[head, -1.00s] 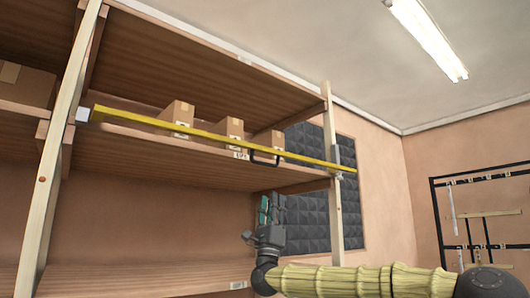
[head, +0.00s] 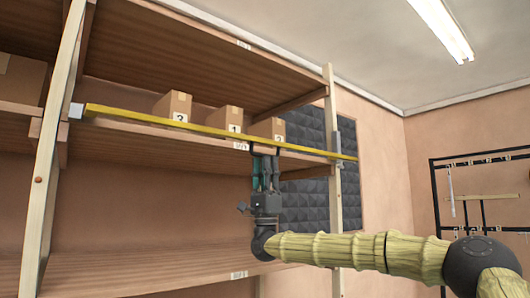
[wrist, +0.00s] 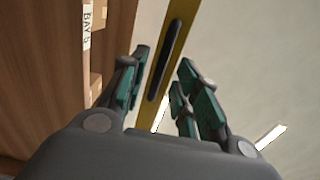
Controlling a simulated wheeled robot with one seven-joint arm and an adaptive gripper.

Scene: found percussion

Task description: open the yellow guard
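The yellow guard (head: 205,130) is a long bar across the front of the upper shelf, running from the left post to the right post. Its dark handle (wrist: 164,60) shows between my fingers in the wrist view. My gripper (head: 265,163) points up just below the bar, near its right part, and hides much of the handle in the head view. In the wrist view my gripper (wrist: 160,92) has its teal-padded fingers apart, one side on each side of the bar. I see no clear contact with the handle.
Several cardboard boxes (head: 173,107) stand behind the guard on the upper shelf (head: 140,150). The right post (head: 332,190) stands beside my gripper. The lower shelf (head: 160,268) looks empty. A dark rack (head: 434,200) stands at the right wall.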

